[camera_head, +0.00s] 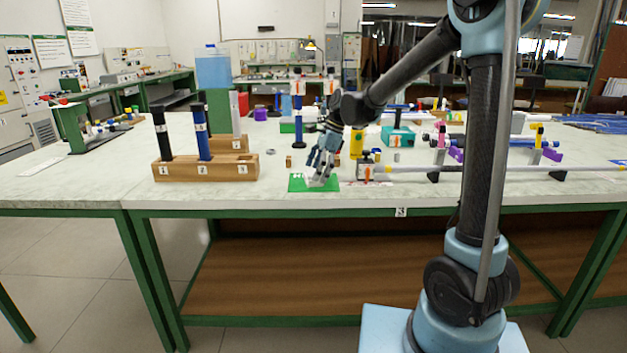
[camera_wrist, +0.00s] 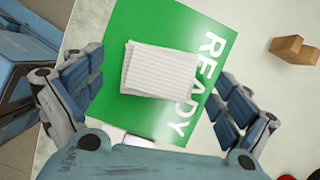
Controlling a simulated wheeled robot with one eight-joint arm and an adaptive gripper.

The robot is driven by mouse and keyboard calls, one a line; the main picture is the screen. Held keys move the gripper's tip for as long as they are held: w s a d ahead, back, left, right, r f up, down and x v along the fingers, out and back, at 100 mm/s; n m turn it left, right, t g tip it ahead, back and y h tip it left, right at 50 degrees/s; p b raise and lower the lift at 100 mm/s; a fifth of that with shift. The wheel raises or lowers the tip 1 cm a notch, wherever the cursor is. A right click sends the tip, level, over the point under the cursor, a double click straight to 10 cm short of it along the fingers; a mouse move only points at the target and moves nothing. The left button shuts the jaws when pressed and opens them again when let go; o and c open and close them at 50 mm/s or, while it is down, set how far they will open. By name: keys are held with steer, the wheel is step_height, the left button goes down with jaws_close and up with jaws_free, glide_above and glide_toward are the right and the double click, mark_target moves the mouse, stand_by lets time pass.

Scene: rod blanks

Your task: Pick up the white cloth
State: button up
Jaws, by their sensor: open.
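The white cloth (camera_wrist: 158,70) is a folded, ribbed pad lying on a green mat (camera_wrist: 126,107) with the word READY in the wrist view. My gripper (camera_wrist: 165,95) is open, with a finger on each side of the cloth and mat and nothing between them. In the head view my gripper (camera_head: 320,172) points down over the green mat (camera_head: 299,184) near the table's front edge. There the cloth is mostly hidden behind my fingers. The height between fingertips and cloth is hard to tell.
A wooden block (camera_head: 220,171) with upright dark and blue rods stands to the left. A clamp (camera_head: 367,170) with a long horizontal rod (camera_head: 520,169) lies to the right. A small wooden piece (camera_wrist: 293,50) sits right of the mat. The table's front edge is close.

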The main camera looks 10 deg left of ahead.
steer(key=shift+a+f, duration=0.1)
steer(key=shift+f, duration=0.15)
steer(key=shift+c, duration=0.6)
steer(key=c, duration=1)
steer(key=shift+r, duration=0.15)
step_height(320, 180, up, 10)
